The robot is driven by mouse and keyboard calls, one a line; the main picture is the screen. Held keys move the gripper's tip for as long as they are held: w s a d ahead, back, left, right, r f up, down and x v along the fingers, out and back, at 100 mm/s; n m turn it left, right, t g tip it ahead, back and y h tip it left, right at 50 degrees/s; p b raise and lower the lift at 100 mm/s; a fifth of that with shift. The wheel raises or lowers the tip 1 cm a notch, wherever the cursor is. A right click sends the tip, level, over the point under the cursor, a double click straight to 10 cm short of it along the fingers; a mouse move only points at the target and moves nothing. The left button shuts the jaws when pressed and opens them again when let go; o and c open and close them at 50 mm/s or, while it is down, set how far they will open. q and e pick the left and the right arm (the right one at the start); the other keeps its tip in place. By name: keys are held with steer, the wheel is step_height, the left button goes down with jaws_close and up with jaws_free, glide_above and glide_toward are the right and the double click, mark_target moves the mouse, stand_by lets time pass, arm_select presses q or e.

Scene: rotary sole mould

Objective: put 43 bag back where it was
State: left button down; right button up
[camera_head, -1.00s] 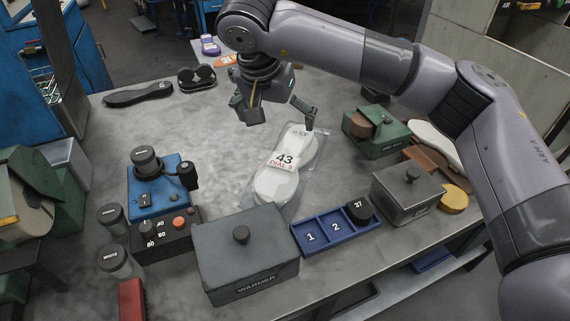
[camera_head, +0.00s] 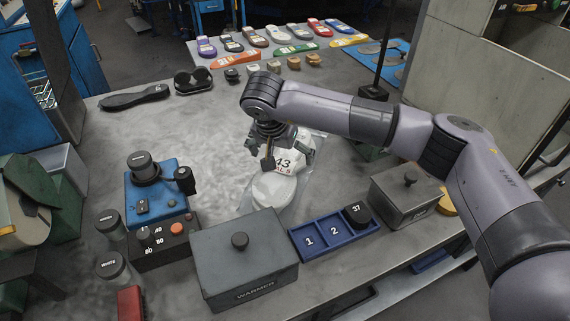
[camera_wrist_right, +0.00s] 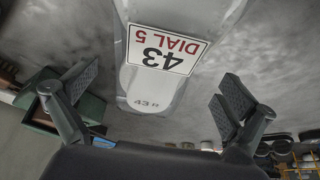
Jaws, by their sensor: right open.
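The 43 bag is a clear bag (camera_head: 271,190) with pale sole shapes inside and a white label reading "43 DIAL 5". It lies flat on the grey table behind the warmer box. In the right wrist view the bag (camera_wrist_right: 152,92) lies between and beyond my fingers, its label upside down. My right gripper (camera_head: 285,155) is open above the far part of the bag and hides some of it and its label. My left gripper is not in view.
A grey warmer box (camera_head: 245,262), a blue tray (camera_head: 322,246) with slots 1 and 2, and a grey lidded box (camera_head: 404,194) line the front. A blue device (camera_head: 157,205) and dark control box (camera_head: 165,244) stand left.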

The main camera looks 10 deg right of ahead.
mark_target(284, 159)
steer(key=p+x, duration=0.1)
steer(key=x, duration=0.3)
steer(key=shift+w+a+f, duration=0.1)
steer(key=shift+f, duration=0.25)
steer(key=c, duration=1.8)
steer(key=shift+c, duration=0.8)
steer(key=shift+r, duration=0.15)
